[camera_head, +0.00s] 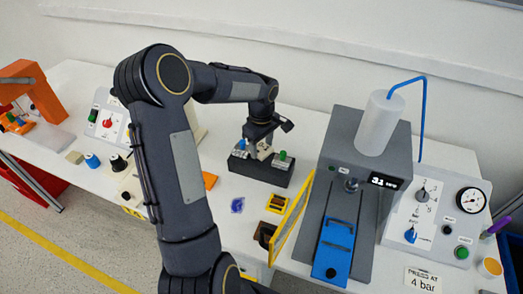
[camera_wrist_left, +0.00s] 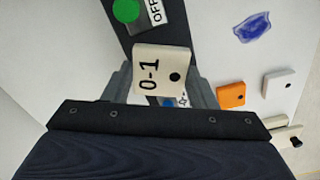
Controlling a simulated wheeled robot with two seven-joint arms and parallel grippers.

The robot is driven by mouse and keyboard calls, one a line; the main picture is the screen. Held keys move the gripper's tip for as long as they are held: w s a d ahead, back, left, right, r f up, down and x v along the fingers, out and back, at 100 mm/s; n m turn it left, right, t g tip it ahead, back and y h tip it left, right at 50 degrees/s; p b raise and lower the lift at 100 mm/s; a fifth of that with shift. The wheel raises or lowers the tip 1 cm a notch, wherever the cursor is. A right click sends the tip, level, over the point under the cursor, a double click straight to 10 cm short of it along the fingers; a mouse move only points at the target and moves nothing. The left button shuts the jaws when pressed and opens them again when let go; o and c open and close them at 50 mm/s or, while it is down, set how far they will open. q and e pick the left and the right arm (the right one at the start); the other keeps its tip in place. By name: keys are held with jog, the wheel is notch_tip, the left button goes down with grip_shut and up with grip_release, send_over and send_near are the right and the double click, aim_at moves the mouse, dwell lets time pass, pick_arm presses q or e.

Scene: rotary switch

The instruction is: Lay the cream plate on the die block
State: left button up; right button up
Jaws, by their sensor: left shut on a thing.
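My left gripper (camera_head: 258,146) is shut on the cream plate (camera_head: 264,153), just over the dark rack at the middle of the table. In the left wrist view, the cream plate (camera_wrist_left: 150,62) is marked "0-1", has a black dot and sits between the two grey fingers of the left gripper (camera_wrist_left: 163,88). Whether it still touches the rack is hard to tell. My right gripper is not in view.
The dark rack (camera_head: 260,170) bears more plates with blue and green knobs. The grey press (camera_head: 352,135) has a yellow-framed guard (camera_head: 291,218) on its left side. A control panel (camera_head: 432,220) stands at right. A purple-blue cloth-like patch (camera_head: 237,205) lies on the table.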

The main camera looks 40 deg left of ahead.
aim_at(262, 149)
pick_arm(q)
jog(key=shift+f, duration=1.65)
jog(key=o, duration=1)
jog(key=shift+c, duration=0.2)
jog(key=s+d+r+m+t, duration=0.1)
jog(key=s+d+r, duration=0.1)
jog(key=r, duration=0.6)
jog(key=s+d+r+m, duration=0.1)
jog(key=r+m, duration=0.1)
jog(key=r, duration=0.5)
jog(key=s+d+m+t+h, duration=0.3)
jog(key=s+d+m, duration=0.9)
jog(key=s, duration=0.7)
jog(key=d+t, duration=0.1)
jog(key=d, duration=0.2)
jog(key=shift+s+f+t+h, duration=0.2)
jog(key=shift+s+t+h, duration=0.1)
jog(key=shift+h, duration=0.1)
